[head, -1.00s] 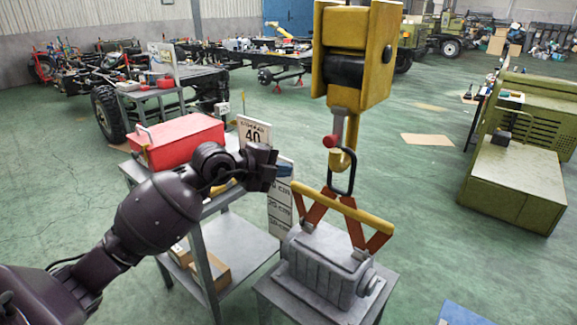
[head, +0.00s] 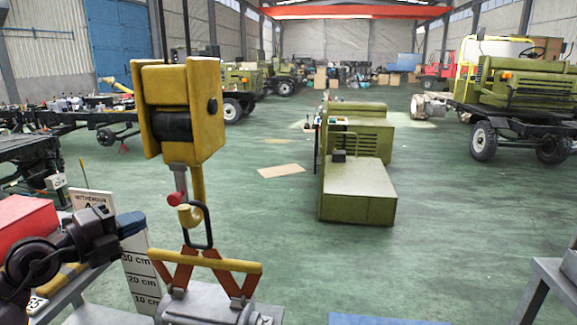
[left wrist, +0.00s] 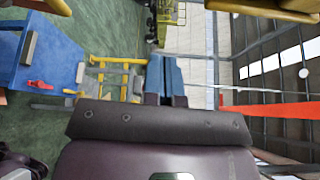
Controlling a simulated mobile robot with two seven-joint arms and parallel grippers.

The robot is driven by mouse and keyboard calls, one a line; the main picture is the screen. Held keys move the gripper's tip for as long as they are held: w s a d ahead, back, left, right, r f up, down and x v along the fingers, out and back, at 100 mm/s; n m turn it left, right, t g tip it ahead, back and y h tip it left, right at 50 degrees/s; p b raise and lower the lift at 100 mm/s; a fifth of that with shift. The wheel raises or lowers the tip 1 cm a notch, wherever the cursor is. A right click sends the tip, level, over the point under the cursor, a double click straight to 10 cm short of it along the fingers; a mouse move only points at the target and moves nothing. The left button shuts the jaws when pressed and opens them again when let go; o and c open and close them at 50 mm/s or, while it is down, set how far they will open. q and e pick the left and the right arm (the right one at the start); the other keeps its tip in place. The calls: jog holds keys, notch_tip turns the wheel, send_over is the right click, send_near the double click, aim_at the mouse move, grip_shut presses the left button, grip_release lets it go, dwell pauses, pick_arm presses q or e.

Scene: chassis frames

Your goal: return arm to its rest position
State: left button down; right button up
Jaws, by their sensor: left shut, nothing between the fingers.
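My left gripper (head: 132,222) comes in from the lower left of the head view on a dark arm. Its blue fingers are shut with nothing between them. It is in front of the white height scale (head: 140,265) and left of the crane hook (head: 190,214), apart from the hook in the picture. In the left wrist view the closed blue fingers (left wrist: 165,75) point up the picture, with no object between them. My right gripper is not in view.
A yellow hoist block (head: 180,110) hangs with its hook through a lifting clamp (head: 215,262) above a grey gearbox (head: 205,308). A red box (head: 25,225) stands at the left. A green machine (head: 358,190) stands beyond on open green floor.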

pick_arm(q)
jog(key=s+a+f+n+t+y, duration=0.1)
jog(key=s+f+n+y, duration=0.4)
jog(key=f+n, duration=0.6)
jog(key=s+a+f+n+t+y, duration=0.15)
jog(key=s+f+n+y, duration=0.4)
jog(key=f+n, duration=0.55)
jog(key=s+d+f+n+g, duration=0.2)
jog(key=s+f, duration=0.6)
jog(key=s, duration=0.1)
jog(key=s+d+f+n+g, duration=0.1)
jog(key=s+d+f+g, duration=0.2)
jog(key=s+f, duration=0.6)
jog(key=shift+s+f+n, duration=0.15)
jog(key=shift+s+n, duration=0.1)
jog(key=shift+n, duration=0.15)
